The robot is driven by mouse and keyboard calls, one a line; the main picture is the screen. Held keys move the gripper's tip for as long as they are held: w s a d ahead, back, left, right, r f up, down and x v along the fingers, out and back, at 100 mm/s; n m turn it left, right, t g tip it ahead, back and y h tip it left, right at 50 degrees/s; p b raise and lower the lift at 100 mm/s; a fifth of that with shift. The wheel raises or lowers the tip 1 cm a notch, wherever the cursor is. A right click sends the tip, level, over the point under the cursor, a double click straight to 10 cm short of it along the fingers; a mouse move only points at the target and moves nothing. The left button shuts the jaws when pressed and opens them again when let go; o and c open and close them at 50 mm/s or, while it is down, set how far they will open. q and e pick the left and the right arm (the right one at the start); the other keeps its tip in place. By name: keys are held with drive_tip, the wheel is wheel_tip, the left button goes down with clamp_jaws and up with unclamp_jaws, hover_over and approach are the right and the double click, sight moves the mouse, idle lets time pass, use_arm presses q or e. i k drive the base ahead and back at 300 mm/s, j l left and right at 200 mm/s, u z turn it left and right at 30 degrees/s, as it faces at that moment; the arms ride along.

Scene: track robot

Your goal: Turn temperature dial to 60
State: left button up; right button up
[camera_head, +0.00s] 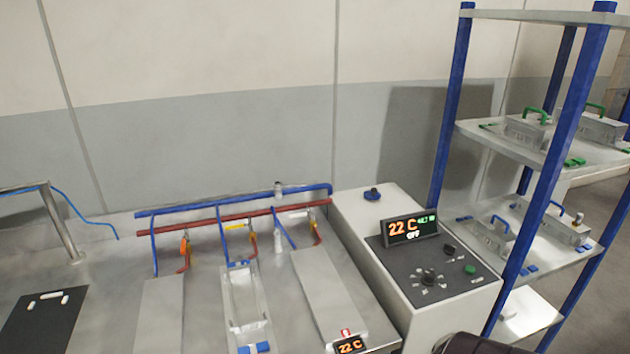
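A control box (350,213) with a white body and a dark sloped panel (405,275) stands right of centre. On the panel, a black round dial (428,277) is ringed by small white marks; its pointer setting is too small to read. The display (409,229) above it reads "22 C" and "OFF". A green button (470,269) and a small black knob (449,250) sit to the right of the dial. Neither gripper is in view. A dark rounded shape at the bottom edge, just below the box, looks like part of my arm.
A metal bench with flat plates (325,290) and red and blue pipes (240,226) lies left of the box. A second display (350,345) reads "22 C". A blue-post shelf (452,110) holding metal moulds stands close on the right. Space above the panel is clear.

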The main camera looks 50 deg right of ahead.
sight(428, 278)
drive_tip(key=z, duration=2.05)
drive_tip(key=k+l, duration=0.05)
